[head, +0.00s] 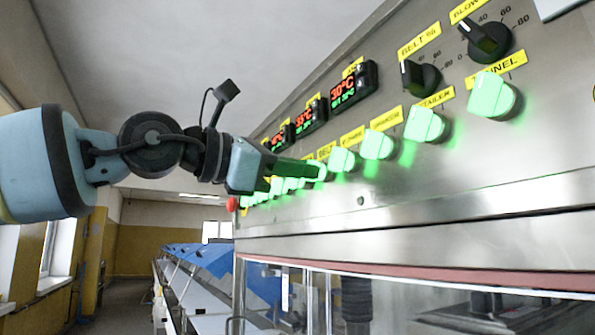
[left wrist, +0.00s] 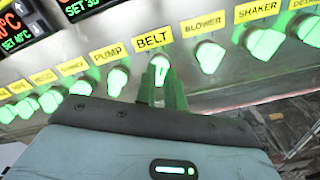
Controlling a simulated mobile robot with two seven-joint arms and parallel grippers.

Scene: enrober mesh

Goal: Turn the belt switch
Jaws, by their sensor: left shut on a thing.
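The belt switch (left wrist: 160,69) is a small knob glowing green under the yellow BELT label (left wrist: 152,39) in the left wrist view. My left gripper (left wrist: 161,84) has its two green fingers on either side of the knob, shut on it. In the head view my left gripper (head: 317,172) reaches from the left to the panel, and its fingers cover most of the belt switch. How far the switch is turned cannot be told. My right gripper is not in view.
A row of similar lit switches runs along the steel panel, with the blower switch (left wrist: 209,56) and pump switch (left wrist: 118,80) close on either side. Above are displays (head: 346,87) and black dials (head: 420,78). A red button (head: 232,203) sits at the panel's far end.

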